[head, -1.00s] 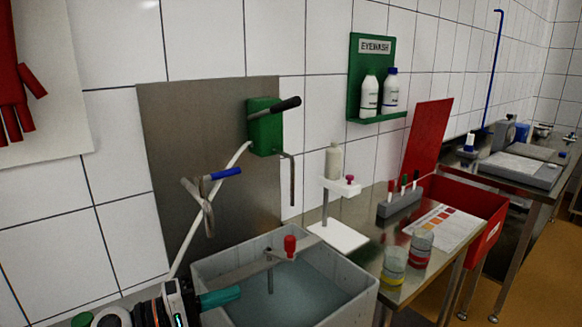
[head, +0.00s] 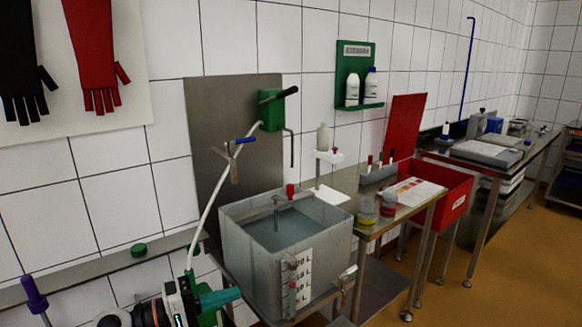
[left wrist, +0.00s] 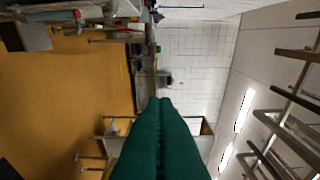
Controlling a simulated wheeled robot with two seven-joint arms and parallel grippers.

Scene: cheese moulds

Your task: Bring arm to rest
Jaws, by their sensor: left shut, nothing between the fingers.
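In the left wrist view the two dark green fingers (left wrist: 160,102) lie side by side, touching, and point into the open room. My right gripper is in neither view.
A grey water tank (head: 236,242) with a printed scale stands just right of my left gripper. A steel table (head: 345,182) with beakers and a red crate (head: 458,198) is further right. Orange floor (head: 470,280) is clear at the right front.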

